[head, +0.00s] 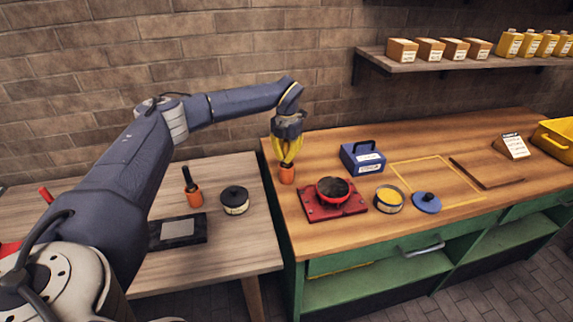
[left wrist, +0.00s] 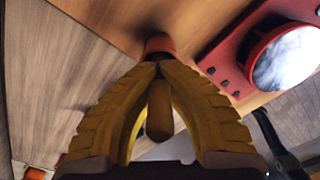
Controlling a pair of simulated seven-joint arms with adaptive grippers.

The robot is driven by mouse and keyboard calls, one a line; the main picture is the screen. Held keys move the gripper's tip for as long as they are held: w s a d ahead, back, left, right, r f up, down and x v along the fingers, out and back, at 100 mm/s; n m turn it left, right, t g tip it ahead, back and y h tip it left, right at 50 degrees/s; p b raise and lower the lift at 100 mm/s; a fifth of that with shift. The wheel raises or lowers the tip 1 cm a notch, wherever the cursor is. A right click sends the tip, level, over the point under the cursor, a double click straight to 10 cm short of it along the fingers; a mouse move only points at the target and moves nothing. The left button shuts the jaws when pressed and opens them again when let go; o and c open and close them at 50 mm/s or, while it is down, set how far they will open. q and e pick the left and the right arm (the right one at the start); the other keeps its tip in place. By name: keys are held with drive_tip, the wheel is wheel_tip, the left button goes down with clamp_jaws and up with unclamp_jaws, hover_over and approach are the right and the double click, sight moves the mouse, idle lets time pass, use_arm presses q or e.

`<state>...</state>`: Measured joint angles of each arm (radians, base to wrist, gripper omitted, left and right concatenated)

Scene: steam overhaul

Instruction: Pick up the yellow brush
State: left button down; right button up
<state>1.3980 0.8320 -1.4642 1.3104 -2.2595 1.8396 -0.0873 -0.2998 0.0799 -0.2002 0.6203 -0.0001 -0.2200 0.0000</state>
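The yellow brush (left wrist: 158,112) shows in the left wrist view as a rounded ochre handle pointing up toward the camera between my fingers. Its lower end is hidden by the fingertips and by the orange cup (left wrist: 159,44) it appears to stand in. In the head view the orange cup (head: 287,174) is at the left end of the wooden counter. My left gripper (head: 287,158), with yellow fingers, points down right above the cup. In the left wrist view the fingertips (left wrist: 158,66) come together on the handle. My right gripper is in neither view.
A red burner plate (head: 350,208) with a red pot (head: 332,189) stands right of the cup. A blue box (head: 362,158), yellow-filled tin (head: 389,198) and blue lid (head: 427,203) are farther right. The left table holds another orange cup (head: 194,197) and a dark-lidded pot (head: 235,201).

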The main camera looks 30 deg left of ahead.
use_arm(q)
drive_tip(key=shift+r, duration=0.1)
wheel_tip(320, 180, up, 20)
idle(1.0)
idle(2.3)
